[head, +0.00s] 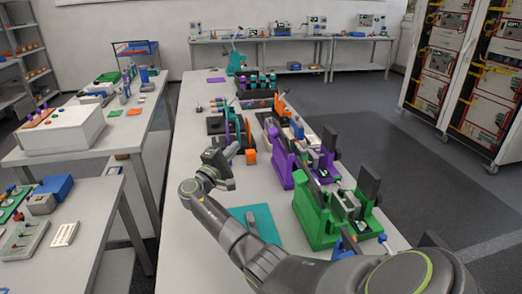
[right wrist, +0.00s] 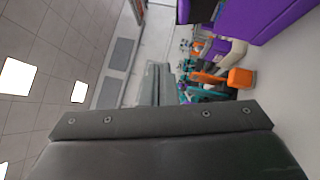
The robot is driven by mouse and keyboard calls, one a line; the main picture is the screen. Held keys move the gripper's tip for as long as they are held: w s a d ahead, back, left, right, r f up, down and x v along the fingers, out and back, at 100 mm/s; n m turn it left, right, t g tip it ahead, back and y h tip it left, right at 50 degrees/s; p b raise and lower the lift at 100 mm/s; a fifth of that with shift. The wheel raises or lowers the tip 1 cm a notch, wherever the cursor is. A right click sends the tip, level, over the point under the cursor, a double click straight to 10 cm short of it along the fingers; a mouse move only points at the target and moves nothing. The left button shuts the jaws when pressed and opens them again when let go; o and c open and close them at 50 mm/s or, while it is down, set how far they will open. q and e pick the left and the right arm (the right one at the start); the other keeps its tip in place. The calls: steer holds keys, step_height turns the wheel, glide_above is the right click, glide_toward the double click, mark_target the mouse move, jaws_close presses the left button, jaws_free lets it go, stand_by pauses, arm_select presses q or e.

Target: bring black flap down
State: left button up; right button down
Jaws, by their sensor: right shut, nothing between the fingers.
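A black flap (head: 368,183) stands upright on the green cycler fixture (head: 318,215) at the front right of the table. Another black flap (head: 330,138) stands upright on the purple fixture (head: 283,165) just behind it. Which of them the task means I cannot tell. My right gripper (head: 230,151) is shut and empty, above the table to the left of both fixtures and apart from both flaps. In the right wrist view its grey fingers (right wrist: 156,85) are together. My left gripper is not in view.
An orange cube (head: 250,156) lies on the table just right of my right gripper; it also shows in the right wrist view (right wrist: 240,78). A teal mat (head: 262,222) lies left of the green fixture. More fixtures stand farther back. The table's left side is mostly clear.

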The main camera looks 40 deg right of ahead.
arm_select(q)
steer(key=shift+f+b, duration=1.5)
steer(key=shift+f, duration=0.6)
arm_select(e)
steer(key=shift+f, duration=2.1)
steer(key=shift+d, duration=0.1)
arm_select(q)
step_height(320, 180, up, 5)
steer(key=p, duration=0.5)
arm_select(e)
steer(key=s+x, duration=0.2)
steer(key=x, duration=1)
steer(key=shift+s+d+r, duration=0.25)
steer(key=shift+d+r, duration=0.15)
steer(key=shift+d, duration=0.3)
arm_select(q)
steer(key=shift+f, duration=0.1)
